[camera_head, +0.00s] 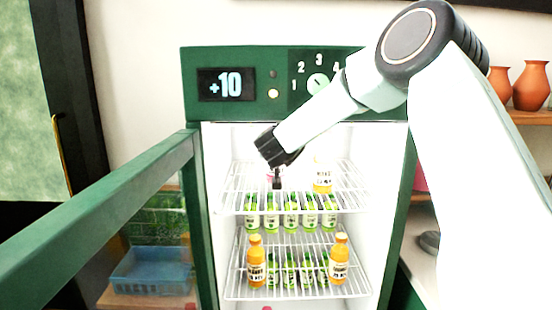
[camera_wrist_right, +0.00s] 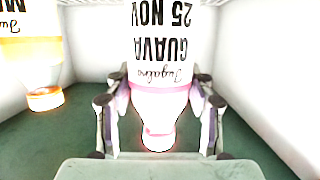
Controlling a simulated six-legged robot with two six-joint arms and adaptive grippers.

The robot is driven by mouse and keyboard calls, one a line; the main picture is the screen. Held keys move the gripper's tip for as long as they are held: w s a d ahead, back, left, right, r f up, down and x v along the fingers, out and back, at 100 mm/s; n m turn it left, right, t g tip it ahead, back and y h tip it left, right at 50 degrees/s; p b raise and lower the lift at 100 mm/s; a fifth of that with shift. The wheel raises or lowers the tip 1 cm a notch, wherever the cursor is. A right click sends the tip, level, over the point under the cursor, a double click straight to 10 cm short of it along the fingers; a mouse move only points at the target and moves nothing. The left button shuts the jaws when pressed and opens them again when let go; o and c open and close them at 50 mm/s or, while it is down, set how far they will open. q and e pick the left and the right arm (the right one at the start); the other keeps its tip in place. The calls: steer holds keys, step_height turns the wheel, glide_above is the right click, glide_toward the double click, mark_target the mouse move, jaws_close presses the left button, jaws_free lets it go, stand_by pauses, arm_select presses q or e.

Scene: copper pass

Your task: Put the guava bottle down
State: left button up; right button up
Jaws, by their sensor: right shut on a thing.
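The guava bottle (camera_wrist_right: 165,50) has a white label reading "GUAVA 25 NOV" and a pinkish neck and cap. It appears inverted in the right wrist view. My right gripper (camera_wrist_right: 160,112) is shut on it, with fingers on both sides of the neck. In the head view my right gripper (camera_head: 277,170) reaches into the open fridge at the upper wire shelf (camera_head: 233,200). It hides most of the bottle there, so I cannot tell whether the bottle touches the shelf. My left gripper is not in view.
An orange bottle (camera_head: 322,178) stands to the right on the upper shelf; an orange bottle (camera_wrist_right: 35,60) also shows in the wrist view. Several green bottles (camera_head: 291,215) and two orange bottles (camera_head: 256,262) are lower. The open fridge door (camera_head: 110,205) is at left.

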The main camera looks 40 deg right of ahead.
steer(key=shift+d+f, duration=0.1)
steer(key=shift+d, duration=0.15)
steer(key=f, duration=0.2)
steer(key=a+f, duration=0.1)
steer(key=shift+w, duration=0.25)
steer(key=shift+s+d+f, duration=0.1)
steer(key=shift+d+f, duration=0.05)
steer(key=shift+d, duration=0.2)
steer(key=o, duration=1.1)
steer(key=shift+s+f, duration=0.1)
steer(key=shift+f, duration=0.1)
steer(key=shift+c, duration=0.2)
steer(key=o, duration=0.5)
steer(key=shift+a+r, duration=0.15)
steer(key=shift+a, duration=0.2)
steer(key=shift+d, duration=0.15)
steer(key=shift+d+r, duration=0.1)
steer(key=b+v, duration=0.1)
steer(key=v, duration=1.1)
steer(key=shift+a, duration=0.25)
steer(key=shift+d, duration=0.15)
